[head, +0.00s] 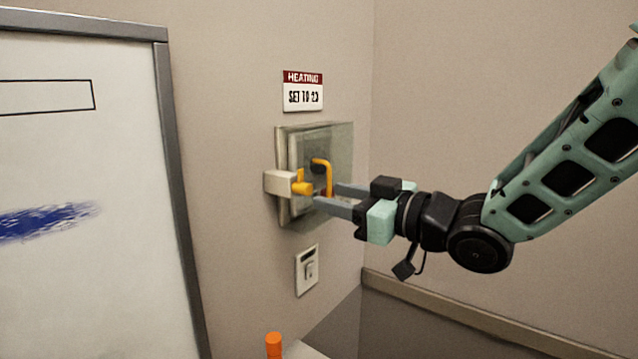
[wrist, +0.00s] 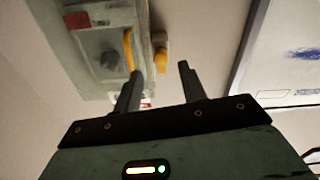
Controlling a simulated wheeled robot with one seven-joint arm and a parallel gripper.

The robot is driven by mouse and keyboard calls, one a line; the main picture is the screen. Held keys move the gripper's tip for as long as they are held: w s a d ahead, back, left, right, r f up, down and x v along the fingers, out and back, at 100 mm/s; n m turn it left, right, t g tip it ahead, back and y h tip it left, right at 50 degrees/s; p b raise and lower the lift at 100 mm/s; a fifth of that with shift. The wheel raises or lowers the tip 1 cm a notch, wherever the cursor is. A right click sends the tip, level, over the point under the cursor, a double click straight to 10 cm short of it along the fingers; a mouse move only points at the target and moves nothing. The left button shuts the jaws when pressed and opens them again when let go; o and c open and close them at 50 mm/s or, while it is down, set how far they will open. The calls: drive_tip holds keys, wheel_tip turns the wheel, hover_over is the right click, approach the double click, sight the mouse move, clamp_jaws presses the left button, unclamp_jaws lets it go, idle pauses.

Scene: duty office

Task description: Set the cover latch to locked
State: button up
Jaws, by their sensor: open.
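The clear cover (head: 341,145) sits over a thermostat box on the wall and looks shut. A curved yellow handle (head: 329,176) is on its front. The cover latch is a pale block at the box's left edge with a yellow knob (head: 302,188); I cannot tell its setting. My gripper (head: 327,196) is open and empty, its fingers pointing at the box just right of the yellow knob. In the wrist view the latch knob (wrist: 161,58) appears between and beyond the open fingers (wrist: 160,78), with no clear contact. The yellow handle (wrist: 129,50) is beside the left finger.
A red and white heating sign (head: 303,91) is above the box, and a wall switch (head: 307,270) below. A whiteboard (head: 80,160) stands at the left. An orange object (head: 274,345) shows at the bottom edge. A wall corner and rail (head: 470,322) are at the right.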

sight(310, 191)
drive_tip(key=shift+p+x, duration=0.55)
drive_tip(key=shift+x, duration=1.6)
drive_tip(key=shift+c, duration=0.3)
clamp_jaws()
